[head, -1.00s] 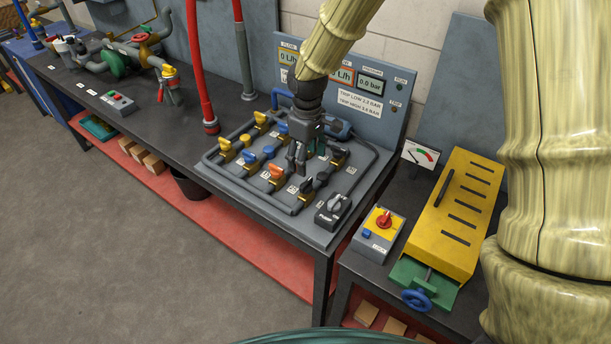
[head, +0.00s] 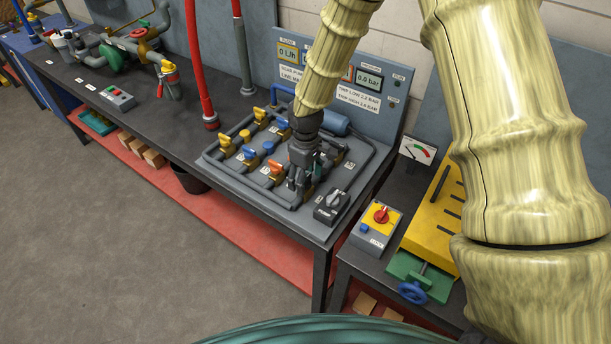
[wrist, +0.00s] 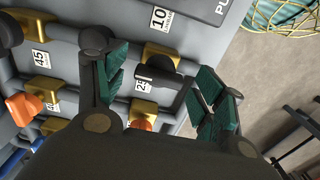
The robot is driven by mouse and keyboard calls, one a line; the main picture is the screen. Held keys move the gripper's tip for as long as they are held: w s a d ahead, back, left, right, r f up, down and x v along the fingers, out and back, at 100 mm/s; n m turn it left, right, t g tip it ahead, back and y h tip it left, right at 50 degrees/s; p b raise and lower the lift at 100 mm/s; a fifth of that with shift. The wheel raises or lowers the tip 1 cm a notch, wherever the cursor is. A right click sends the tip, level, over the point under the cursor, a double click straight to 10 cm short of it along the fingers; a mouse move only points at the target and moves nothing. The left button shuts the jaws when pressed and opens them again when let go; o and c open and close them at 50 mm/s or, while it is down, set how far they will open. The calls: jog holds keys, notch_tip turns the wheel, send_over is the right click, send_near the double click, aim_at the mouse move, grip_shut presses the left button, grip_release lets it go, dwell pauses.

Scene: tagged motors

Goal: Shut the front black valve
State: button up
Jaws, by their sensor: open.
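The front black valve has a dark handle on a brass body. In the wrist view its handle (wrist: 172,88) lies between my gripper's two fingers, with the brass body (wrist: 162,56) just beyond. Whether a finger touches the handle cannot be told. My gripper (head: 296,196) points down at the front of the valve panel (head: 258,206) and hides most of this valve in the head view. In the wrist view my gripper (wrist: 160,92) is open, with teal pads on either side of the handle.
Orange-handled valves (wrist: 140,124) and blue ones (head: 249,153) stand close by on the panel, among grey pipes. A black switch box (head: 331,207) sits at the panel's front right corner. A grey box with a red knob (head: 381,215) stands farther right.

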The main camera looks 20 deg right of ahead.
jog(key=c, duration=1)
jog(key=m, duration=0.4)
jog(key=shift+m, duration=0.4)
jog(key=m, duration=0.4)
jog(key=shift+m, duration=0.3)
jog(key=m, duration=0.4)
jog(key=shift+w, duration=0.1)
jog(key=shift+m+p, duration=0.35)
jog(key=shift+m, duration=1.85)
